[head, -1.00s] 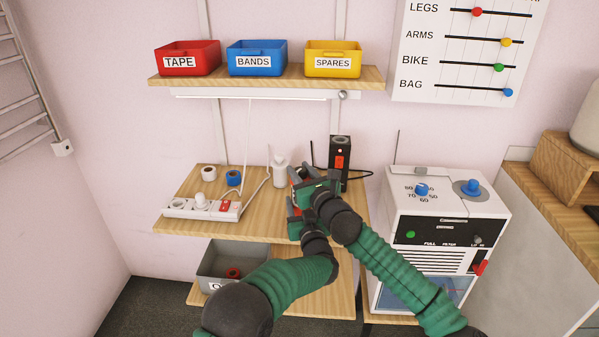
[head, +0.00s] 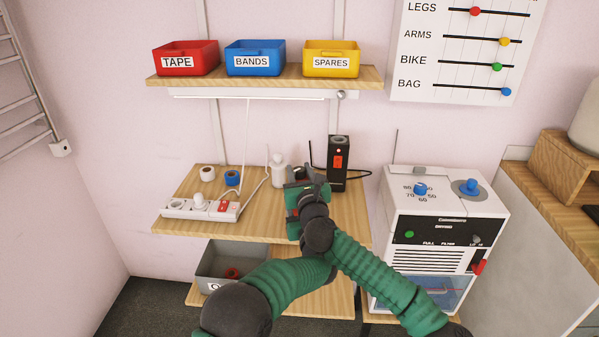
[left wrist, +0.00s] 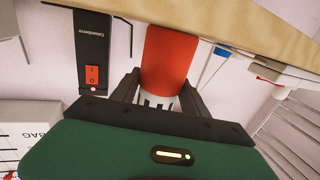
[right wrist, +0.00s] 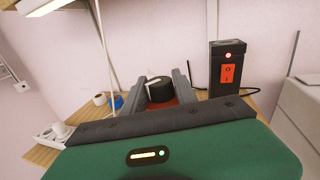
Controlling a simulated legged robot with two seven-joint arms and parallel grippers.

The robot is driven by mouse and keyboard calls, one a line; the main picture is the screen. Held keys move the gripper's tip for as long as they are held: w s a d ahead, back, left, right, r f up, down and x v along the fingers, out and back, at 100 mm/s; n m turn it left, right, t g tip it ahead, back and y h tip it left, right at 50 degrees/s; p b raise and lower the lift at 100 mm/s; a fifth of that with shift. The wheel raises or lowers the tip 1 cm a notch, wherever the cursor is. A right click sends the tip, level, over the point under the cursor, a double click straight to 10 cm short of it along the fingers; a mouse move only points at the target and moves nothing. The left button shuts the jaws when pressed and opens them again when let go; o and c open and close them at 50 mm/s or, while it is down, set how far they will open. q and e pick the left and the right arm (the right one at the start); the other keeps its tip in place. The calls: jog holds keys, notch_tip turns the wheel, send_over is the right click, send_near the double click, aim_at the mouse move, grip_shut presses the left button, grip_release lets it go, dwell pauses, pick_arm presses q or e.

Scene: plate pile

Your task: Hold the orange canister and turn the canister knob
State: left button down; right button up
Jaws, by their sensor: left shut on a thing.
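The orange canister (left wrist: 168,58) looks red-orange in the left wrist view, with a white, dark-marked band at one end. My left gripper (left wrist: 158,95) is shut on it. In the head view my left gripper (head: 292,224) is mostly hidden behind my right wrist. The black canister knob (right wrist: 160,89) shows in the right wrist view, above a strip of orange canister top. My right gripper (right wrist: 165,84) is open, its fingers on either side of the knob, with a gap on the right. In the head view my right gripper (head: 307,188) covers most of the canister.
A black box with a red switch (head: 338,162) stands close right of my right gripper. A white bottle (head: 277,170) is just behind. A power strip (head: 200,209) and tape rolls (head: 232,178) lie left on the wooden shelf (head: 260,226). A white machine (head: 445,215) stands right.

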aim_at(300, 168)
pick_arm(q)
jog(key=shift+r, duration=0.1)
pick_arm(e)
jog(key=o, duration=0.3)
notch_tip(300, 168, up, 10)
jog(key=shift+w+f, duration=0.1)
pick_arm(q)
jog(key=shift+c, duration=2.4)
grip_release()
